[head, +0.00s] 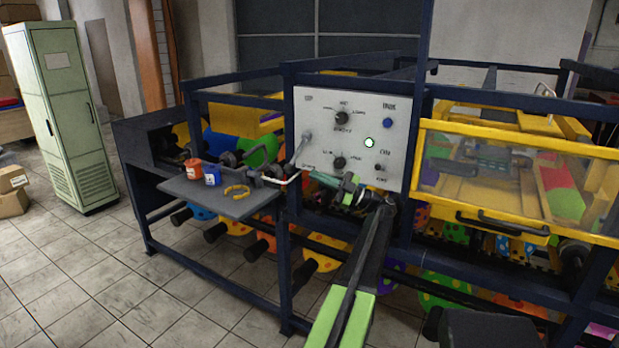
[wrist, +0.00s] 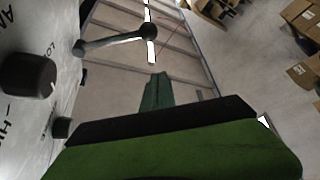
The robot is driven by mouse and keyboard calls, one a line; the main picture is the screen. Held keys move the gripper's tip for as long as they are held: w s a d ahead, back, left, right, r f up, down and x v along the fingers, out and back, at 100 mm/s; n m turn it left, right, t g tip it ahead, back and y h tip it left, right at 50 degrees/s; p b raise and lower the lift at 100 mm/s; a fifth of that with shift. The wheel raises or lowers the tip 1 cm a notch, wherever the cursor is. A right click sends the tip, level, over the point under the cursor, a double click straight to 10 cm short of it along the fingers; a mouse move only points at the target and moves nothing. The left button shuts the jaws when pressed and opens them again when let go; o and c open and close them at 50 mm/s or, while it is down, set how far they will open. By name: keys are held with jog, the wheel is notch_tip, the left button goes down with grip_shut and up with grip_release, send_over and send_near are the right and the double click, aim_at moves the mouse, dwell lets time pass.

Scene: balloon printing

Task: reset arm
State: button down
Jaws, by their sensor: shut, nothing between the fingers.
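My green and black gripper (head: 318,180) is shut and empty. In the head view it points left, in front of the lower part of the white control panel (head: 316,106). The panel carries black knobs, a blue button (head: 387,123), a lit green button (head: 369,142) and a grey lever (head: 302,143) at its left side. In the wrist view, my gripper's green tip (wrist: 156,92) shows in the middle, with the panel's knob (wrist: 28,75) at the left and the lever (wrist: 118,40) beyond. I cannot tell whether my gripper touches the panel.
A grey shelf (head: 205,197) left of the panel holds an orange pot (head: 193,168), a blue pot (head: 211,175) and a yellow ring (head: 237,191). A yellow-framed clear cover (head: 470,180) is at the right. A pale green cabinet (head: 66,115) stands far left.

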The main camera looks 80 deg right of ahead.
dwell(0.4)
